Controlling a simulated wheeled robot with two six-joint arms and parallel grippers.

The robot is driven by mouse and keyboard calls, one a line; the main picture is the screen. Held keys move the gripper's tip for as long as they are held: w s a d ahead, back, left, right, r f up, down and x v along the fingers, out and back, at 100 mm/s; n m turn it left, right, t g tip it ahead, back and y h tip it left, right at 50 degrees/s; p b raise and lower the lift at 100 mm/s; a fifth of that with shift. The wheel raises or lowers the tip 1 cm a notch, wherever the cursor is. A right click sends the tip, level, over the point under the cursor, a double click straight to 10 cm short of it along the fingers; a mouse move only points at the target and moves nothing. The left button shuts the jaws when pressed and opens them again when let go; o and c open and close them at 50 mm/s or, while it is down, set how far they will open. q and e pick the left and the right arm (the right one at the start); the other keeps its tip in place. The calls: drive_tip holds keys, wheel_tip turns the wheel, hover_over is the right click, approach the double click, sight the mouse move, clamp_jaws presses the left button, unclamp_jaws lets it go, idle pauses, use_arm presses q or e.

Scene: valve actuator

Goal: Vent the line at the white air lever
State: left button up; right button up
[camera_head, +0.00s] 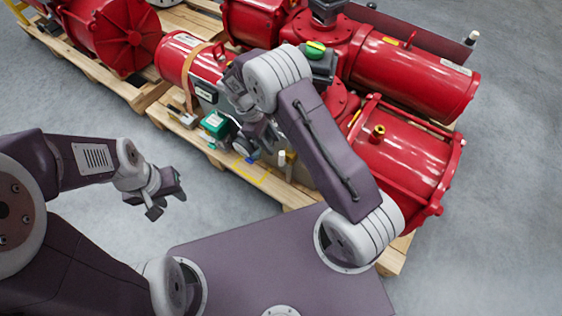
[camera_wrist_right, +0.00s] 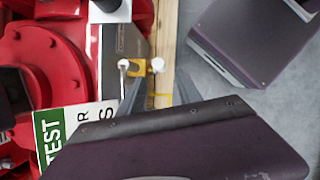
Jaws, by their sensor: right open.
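A small white lever end (camera_head: 282,157) with brass-coloured metal beside it shows at the pallet's near edge, just right of my right gripper (camera_head: 258,146). In the right wrist view a white knob (camera_wrist_right: 157,65) sits by a yellow bracket, with a second small white-tipped rod (camera_wrist_right: 124,65) to its left. I cannot tell for sure which is the air lever. My right gripper (camera_wrist_right: 158,92) is open, its grey fingers either side of and short of the knob; no contact shows. My left gripper (camera_head: 168,202) is open and empty over the floor.
Large red actuators (camera_head: 405,160) lie on wooden pallets (camera_head: 300,195). A green-and-white TEST sign (camera_wrist_right: 75,132) is close in the wrist view. Grey floor (camera_head: 100,220) is open at left.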

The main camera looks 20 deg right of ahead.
sight(282, 157)
drive_tip(key=b+x, duration=0.3)
drive_tip(key=x, duration=0.6)
drive_tip(key=shift+b, duration=0.35)
clamp_jaws()
idle(0.9)
